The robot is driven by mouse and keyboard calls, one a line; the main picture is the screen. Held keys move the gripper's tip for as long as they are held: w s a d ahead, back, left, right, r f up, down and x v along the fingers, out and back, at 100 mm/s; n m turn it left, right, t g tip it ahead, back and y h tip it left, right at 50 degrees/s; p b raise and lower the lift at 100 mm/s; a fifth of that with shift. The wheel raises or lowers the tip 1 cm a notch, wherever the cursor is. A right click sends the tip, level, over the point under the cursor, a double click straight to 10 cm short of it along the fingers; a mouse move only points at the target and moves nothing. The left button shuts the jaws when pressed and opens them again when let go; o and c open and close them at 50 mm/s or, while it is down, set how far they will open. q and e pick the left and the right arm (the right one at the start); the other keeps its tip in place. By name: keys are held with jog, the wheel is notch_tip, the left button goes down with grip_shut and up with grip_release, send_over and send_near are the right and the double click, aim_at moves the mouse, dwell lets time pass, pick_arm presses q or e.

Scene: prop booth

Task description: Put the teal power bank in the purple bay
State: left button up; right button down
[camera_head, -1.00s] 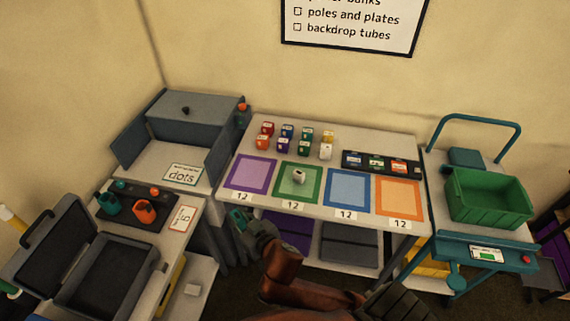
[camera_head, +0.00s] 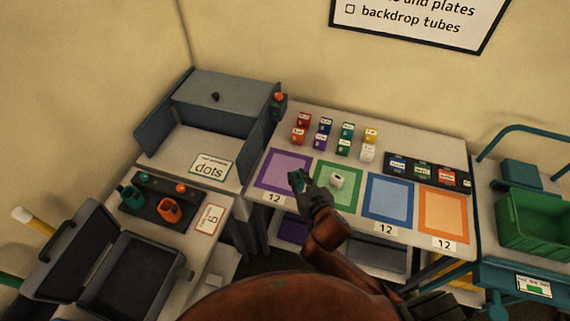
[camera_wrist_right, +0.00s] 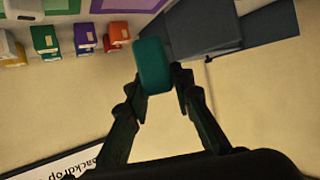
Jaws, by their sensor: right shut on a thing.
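My right gripper (camera_head: 302,186) is shut on the teal power bank (camera_head: 297,180). In the right wrist view the teal power bank (camera_wrist_right: 153,66) sits between the fingertips of the gripper (camera_wrist_right: 160,80). In the head view they appear over the lower right part of the purple bay (camera_head: 281,165), near its border with the green bay (camera_head: 350,168). The purple bay shows no other thing on it. The height of the power bank above the table is hard to tell. My left gripper is not in view.
The blue bay (camera_head: 388,198) and orange bay (camera_head: 443,216) look empty. Several coloured blocks stand behind the bays, beside a dark tray (camera_head: 398,160). A grey booth (camera_head: 224,90) stands to the left.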

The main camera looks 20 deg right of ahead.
jog(key=w+a+f+n+y+p, duration=0.1)
jog(key=w+a+p, duration=0.1)
jog(key=w+a, duration=0.15)
send_over(284, 171)
jog(key=s, duration=0.1)
jog(key=shift+n+y, duration=0.3)
jog(key=shift+y, duration=0.1)
notch_tip(284, 171, down, 11)
jog(key=shift+a+r+b, duration=0.1)
jog(key=shift+r+b, duration=0.1)
jog(key=shift+b, duration=0.1)
jog(key=shift+w+f, duration=0.3)
jog(key=shift+f, duration=0.1)
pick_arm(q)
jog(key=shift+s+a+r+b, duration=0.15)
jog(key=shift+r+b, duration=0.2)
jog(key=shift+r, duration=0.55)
pick_arm(e)
jog(key=shift+w+f, duration=0.15)
jog(key=shift+f, duration=1.55)
jog(key=shift+f, duration=0.2)
jog(key=c, duration=1.7)
grip_release()
